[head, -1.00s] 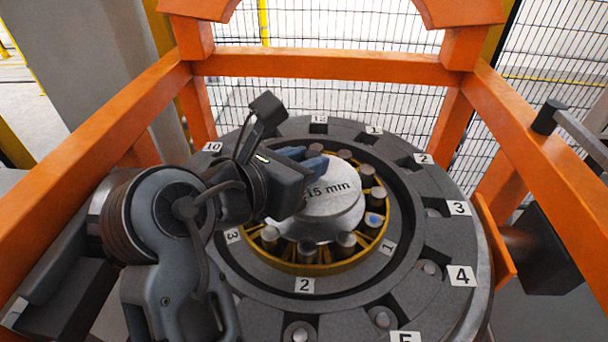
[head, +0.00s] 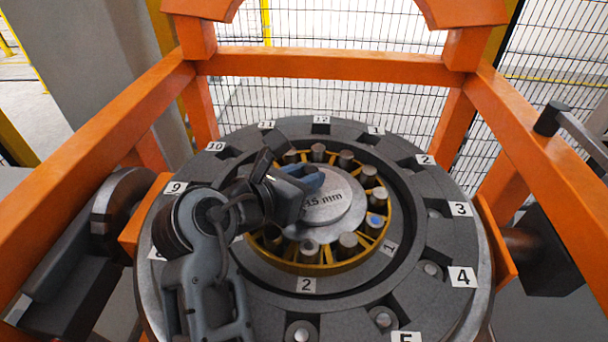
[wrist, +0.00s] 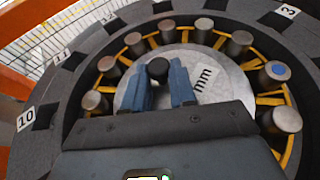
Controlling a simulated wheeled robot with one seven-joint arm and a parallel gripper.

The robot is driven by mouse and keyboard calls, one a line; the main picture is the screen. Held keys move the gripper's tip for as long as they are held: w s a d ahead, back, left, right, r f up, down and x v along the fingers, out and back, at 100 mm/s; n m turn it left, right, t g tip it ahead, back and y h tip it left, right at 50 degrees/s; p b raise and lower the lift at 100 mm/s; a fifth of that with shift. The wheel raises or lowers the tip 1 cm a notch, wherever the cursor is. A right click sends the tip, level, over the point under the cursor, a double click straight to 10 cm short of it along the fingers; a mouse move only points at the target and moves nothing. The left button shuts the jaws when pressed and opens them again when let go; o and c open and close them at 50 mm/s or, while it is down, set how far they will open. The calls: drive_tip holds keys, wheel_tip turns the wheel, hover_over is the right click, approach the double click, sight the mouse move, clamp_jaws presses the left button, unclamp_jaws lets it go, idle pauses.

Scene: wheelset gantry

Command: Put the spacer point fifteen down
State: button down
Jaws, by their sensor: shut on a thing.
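The spacer (head: 335,212) is a round grey metal disc marked ".15 mm", over the middle of the bearing's ring of rollers. My gripper (head: 311,180) reaches over it from the left in the head view. In the wrist view the blue fingers (wrist: 163,80) are shut on a black knob (wrist: 157,68) on the spacer (wrist: 215,88). The disc looks level and low, inside the roller circle; whether it rests on the grey face beneath, I cannot tell. My gripper hides its left part in the head view.
A yellow cage (head: 327,266) with several upright metal rollers surrounds the spacer; one roller has a blue top (head: 375,221). Outside it is a dark ring (head: 445,240) with numbered tags and bolt recesses. Orange gantry beams (head: 330,66) stand behind and at both sides.

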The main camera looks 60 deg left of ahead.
drive_tip(key=c, duration=0.9)
unclamp_jaws()
drive_tip(key=shift+f, duration=0.1)
drive_tip(key=shift+s+r, duration=0.1)
drive_tip(key=shift+r, duration=0.1)
drive_tip(key=v, duration=1.2)
